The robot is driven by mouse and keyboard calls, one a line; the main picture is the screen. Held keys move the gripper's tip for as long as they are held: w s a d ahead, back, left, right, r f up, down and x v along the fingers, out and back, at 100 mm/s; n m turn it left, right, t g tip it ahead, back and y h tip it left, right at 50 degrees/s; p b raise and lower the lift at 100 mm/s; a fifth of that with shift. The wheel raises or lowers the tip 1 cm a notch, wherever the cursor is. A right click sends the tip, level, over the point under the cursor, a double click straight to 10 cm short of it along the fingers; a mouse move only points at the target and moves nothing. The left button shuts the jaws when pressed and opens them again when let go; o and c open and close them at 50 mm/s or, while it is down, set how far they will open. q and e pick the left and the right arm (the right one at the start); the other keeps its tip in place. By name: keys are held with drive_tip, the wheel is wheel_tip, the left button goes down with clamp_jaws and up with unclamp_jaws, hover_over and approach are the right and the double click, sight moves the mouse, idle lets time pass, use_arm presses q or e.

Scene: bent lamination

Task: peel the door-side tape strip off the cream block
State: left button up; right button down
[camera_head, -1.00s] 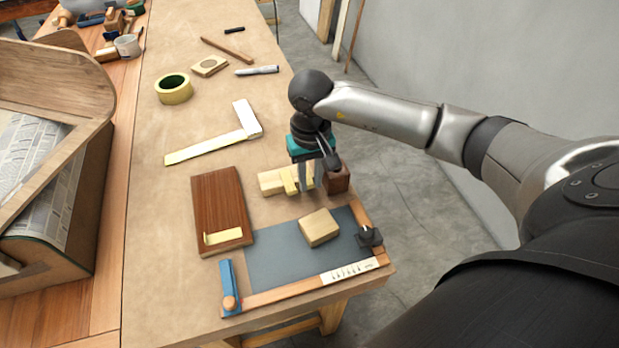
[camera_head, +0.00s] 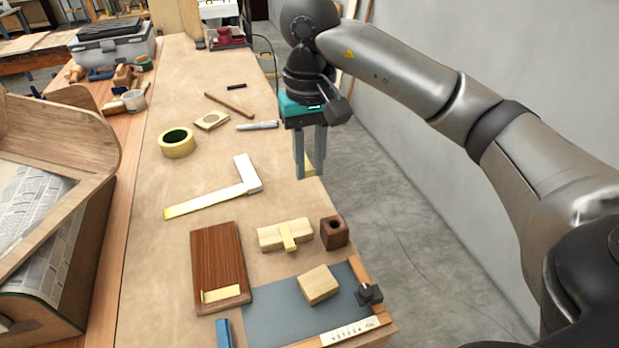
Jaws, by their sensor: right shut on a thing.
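The cream block (camera_head: 268,239) lies on the bench, left of a small dark wooden block with a hole. One pale yellow tape strip (camera_head: 287,238) crosses the block's middle and hangs over its front side. The block's right end shows no strip. My right gripper (camera_head: 309,175) is above the bench's right edge, up and behind the block and apart from it. It is shut on a pale yellow tape strip (camera_head: 311,165), partly hidden by the fingers. My left gripper is not in view.
The dark holed block (camera_head: 334,232) stands close to the cream block's right end. A brown board (camera_head: 219,262), a grey mat (camera_head: 265,318) with a small wooden block (camera_head: 318,284), a square (camera_head: 212,202) and a tape roll (camera_head: 177,143) lie around.

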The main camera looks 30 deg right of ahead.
sight(310, 171)
drive_tip(key=shift+s+r+p, duration=0.1)
drive_tip(key=shift+r+p, duration=1.7)
drive_tip(key=shift+r, duration=0.85)
